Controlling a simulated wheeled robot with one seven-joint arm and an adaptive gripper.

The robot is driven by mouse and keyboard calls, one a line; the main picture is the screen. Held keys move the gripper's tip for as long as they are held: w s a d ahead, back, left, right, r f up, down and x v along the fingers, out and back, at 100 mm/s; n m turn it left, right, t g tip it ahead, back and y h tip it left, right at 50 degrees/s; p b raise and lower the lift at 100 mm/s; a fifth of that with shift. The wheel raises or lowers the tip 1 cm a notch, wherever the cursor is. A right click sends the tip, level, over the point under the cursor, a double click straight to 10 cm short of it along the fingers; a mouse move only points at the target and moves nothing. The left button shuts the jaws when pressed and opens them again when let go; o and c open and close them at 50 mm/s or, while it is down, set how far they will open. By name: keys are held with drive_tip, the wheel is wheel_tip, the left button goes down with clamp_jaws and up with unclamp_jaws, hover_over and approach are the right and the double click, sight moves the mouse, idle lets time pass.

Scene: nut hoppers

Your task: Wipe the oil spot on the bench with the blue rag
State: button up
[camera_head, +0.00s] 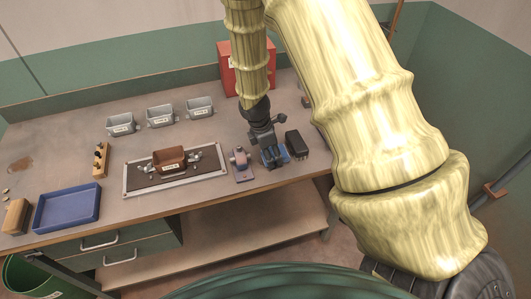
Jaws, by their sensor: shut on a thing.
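The blue rag (286,156) lies at the right part of the bench, largely hidden under my gripper. My gripper (271,158) points down over the rag and is shut on it, at or close to the bench top. The oil spot (20,164) is a flat brown stain near the left end of the bench (65,150), far from my gripper.
A black box (297,144) and a small clamp-like device (241,163) flank my gripper. Leftward are a mat with a brown hopper (170,160), a wooden knob rack (101,160), a blue tray (67,209) and grey hoppers (160,116). A red cabinet (233,80) stands behind.

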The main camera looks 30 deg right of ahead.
sight(264, 161)
drive_tip(key=shift+s, duration=0.15)
drive_tip(key=shift+s+d+f, duration=0.15)
drive_tip(key=shift+s+d, duration=0.05)
drive_tip(key=shift+s, duration=0.25)
drive_tip(key=shift+s+a, duration=0.35)
drive_tip(key=shift+s, duration=0.05)
drive_tip(key=shift+w+a+f+p, duration=0.1)
drive_tip(key=shift+w+a+p, duration=0.1)
drive_tip(key=shift+a, duration=0.6)
drive_tip(key=shift+w+a+f+p, duration=0.1)
drive_tip(key=shift+w+a+p, duration=0.1)
drive_tip(key=shift+a, duration=0.6)
drive_tip(key=shift+w+a+r+p, duration=0.1)
drive_tip(key=shift+w+a+p, duration=0.15)
drive_tip(key=shift+a, duration=0.4)
drive_tip(key=shift+w+a+r+p, duration=0.15)
drive_tip(key=shift+a+p, duration=0.1)
drive_tip(key=shift+a, duration=0.4)
drive_tip(key=shift+w+d+r+p, duration=0.1)
drive_tip(key=shift+w+d+p, duration=0.05)
drive_tip(key=shift+d+p, duration=0.15)
drive_tip(key=shift+s+d+r+p, duration=0.1)
drive_tip(key=shift+s+d+p, duration=0.1)
drive_tip(key=shift+d+p, duration=0.15)
drive_tip(key=shift+s+a, duration=0.1)
drive_tip(key=shift+s, duration=0.05)
